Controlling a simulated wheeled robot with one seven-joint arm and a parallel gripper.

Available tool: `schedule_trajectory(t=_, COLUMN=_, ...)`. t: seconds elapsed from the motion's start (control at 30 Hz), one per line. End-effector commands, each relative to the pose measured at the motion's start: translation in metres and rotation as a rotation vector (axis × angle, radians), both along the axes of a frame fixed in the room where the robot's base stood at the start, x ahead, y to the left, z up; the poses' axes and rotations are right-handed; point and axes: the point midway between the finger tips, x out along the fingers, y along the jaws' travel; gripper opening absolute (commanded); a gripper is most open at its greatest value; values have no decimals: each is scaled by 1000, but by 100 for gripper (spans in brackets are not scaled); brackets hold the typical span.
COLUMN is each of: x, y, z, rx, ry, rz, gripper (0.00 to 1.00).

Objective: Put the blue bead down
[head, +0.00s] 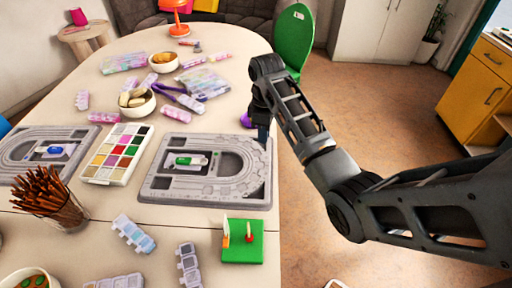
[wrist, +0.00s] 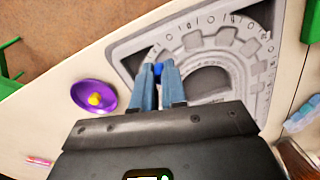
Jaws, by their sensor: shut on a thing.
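My gripper (head: 262,135) is at the right back corner of the nearer grey bead board (head: 240,198). In the wrist view its two blue-grey fingers (wrist: 158,76) are shut on a small blue bead (wrist: 158,68), which shows between the fingertips. The fingertips appear over the edge of the grey board (wrist: 128,50); I cannot tell whether the bead touches it. A green bead (head: 184,160) lies in that board's middle. The left grey board (head: 18,157) has a blue item (head: 55,150) in its middle.
A purple dish (wrist: 82,88) with a yellow bead (wrist: 95,99) is beside the gripper. A paint-like tray (head: 93,172) stands between the boards. A green block (head: 254,250) with small pegs and a pencil cup (head: 70,213) are in front. The table's right edge is close to the gripper.

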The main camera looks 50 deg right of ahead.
Motion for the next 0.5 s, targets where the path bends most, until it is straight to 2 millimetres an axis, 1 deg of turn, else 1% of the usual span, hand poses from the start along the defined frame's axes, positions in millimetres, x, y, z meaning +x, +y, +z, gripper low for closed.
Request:
schedule_trajectory(t=0.1, x=11, y=11, z=-9, rx=0, ry=1, rz=2, gripper=0)
schedule_trajectory(t=0.27, x=16, y=16, z=-16, rx=0, ry=1, rz=0, gripper=0)
schedule_trajectory(t=0.5, x=15, y=16, z=-47, rx=0, ry=2, rz=0, gripper=0)
